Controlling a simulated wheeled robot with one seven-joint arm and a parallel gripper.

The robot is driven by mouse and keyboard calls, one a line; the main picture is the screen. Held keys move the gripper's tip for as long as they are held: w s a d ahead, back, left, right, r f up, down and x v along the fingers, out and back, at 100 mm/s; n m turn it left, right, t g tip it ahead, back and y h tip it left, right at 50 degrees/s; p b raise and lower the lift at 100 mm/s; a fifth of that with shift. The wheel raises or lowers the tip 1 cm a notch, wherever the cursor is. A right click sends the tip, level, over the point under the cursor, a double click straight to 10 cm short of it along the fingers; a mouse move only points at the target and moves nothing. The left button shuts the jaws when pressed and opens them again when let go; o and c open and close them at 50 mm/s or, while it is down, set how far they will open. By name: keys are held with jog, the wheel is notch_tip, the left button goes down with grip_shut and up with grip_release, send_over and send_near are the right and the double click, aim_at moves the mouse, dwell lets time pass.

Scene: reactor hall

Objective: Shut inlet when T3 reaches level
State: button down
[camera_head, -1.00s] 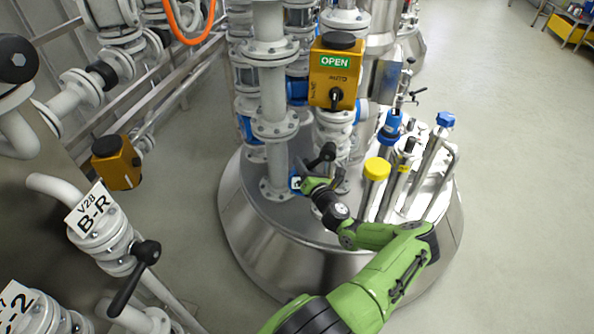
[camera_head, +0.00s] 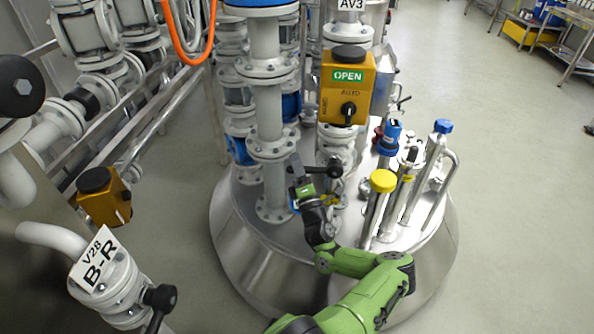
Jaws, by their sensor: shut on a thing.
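A valve with a black lever handle (camera_head: 325,170) stands on the steel vessel lid, under an orange actuator box (camera_head: 347,85) with a green OPEN sign. My gripper (camera_head: 300,182) is at the left end of this lever and appears shut on it. The jaws are small and partly hidden, so the exact contact is unclear. A tag reading AV3 (camera_head: 350,5) shows above the box. No level reading and no T3 label can be made out.
The round steel vessel (camera_head: 250,262) carries white flanged pipes (camera_head: 270,150) left of my gripper. A yellow-capped tube (camera_head: 382,182) and blue-capped tubes (camera_head: 442,127) stand close on the right. Open floor lies to the right.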

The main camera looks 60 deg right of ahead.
jog(key=shift+r+m+h, duration=0.6)
jog(key=shift+r+m, duration=0.05)
jog(key=shift+m, duration=0.05)
jog(key=c, duration=1)
grip_release()
jog(key=shift+o, duration=0.2)
jog(key=shift+f, duration=0.1)
jog(key=shift+s+f, duration=0.1)
jog(key=b+v, duration=0.1)
jog(key=v, duration=1.4)
jog(key=shift+s+a, duration=0.15)
jog(key=shift+a, duration=0.15)
